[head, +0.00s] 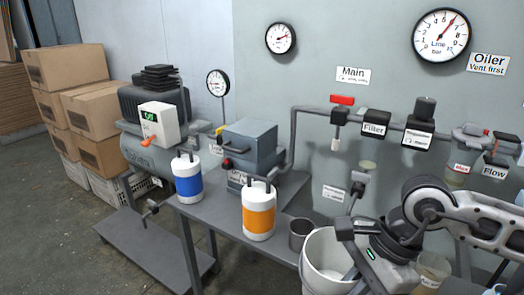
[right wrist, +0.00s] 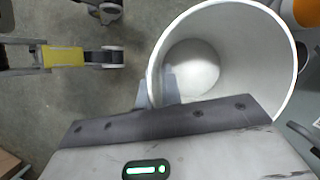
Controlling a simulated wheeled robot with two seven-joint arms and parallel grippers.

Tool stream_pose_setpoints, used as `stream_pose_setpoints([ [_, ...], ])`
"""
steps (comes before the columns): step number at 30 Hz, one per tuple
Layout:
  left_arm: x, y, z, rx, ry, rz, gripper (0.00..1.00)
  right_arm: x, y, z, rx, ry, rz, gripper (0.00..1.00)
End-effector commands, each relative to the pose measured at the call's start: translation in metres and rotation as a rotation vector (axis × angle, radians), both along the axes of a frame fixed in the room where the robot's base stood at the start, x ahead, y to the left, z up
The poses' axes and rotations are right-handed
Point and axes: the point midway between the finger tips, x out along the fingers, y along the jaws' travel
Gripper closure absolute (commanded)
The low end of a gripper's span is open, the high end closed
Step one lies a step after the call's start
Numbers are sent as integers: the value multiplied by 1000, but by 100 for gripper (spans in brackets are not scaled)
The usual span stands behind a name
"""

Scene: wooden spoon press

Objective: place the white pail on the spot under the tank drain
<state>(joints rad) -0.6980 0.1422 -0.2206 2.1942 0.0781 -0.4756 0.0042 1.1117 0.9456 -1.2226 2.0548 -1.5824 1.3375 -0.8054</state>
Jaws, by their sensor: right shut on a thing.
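The white pail (head: 322,262) is at the bottom centre of the head view, its lower part cut off by the frame edge. My right gripper (head: 352,262) is shut on the pail's rim. In the right wrist view the pail (right wrist: 255,45) looks empty, with the fingers (right wrist: 156,92) on either side of its wall. The grey compressor tank (head: 148,158) stands at the left. A small drain valve (head: 149,208) shows below it, above a low grey platform (head: 140,250). No marked spot can be made out. My left gripper is out of view.
The grey bench (head: 215,208) holds a blue-banded bottle (head: 188,186), an orange-banded bottle (head: 259,217) and a metal cup (head: 300,235). Cardboard boxes (head: 65,68) stand at the left. Gauges and line fittings hang on the wall. The floor (head: 40,220) at front left is clear.

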Motion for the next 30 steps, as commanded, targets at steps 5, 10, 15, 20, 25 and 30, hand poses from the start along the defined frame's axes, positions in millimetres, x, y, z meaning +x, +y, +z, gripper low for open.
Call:
stream_pose_setpoints([
  [5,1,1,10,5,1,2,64,7,-13,15,2,-1,396,100],
  [10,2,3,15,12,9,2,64,13,-28,27,0,-1,795,100],
  [15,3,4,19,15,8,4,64,17,-41,35,-1,-3,1104,100],
  [20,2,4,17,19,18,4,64,18,-48,38,0,-4,1254,100],
  [25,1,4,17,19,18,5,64,19,-50,39,-3,-6,1290,100],
  [30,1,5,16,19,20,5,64,18,-49,37,5,-5,1290,100],
])
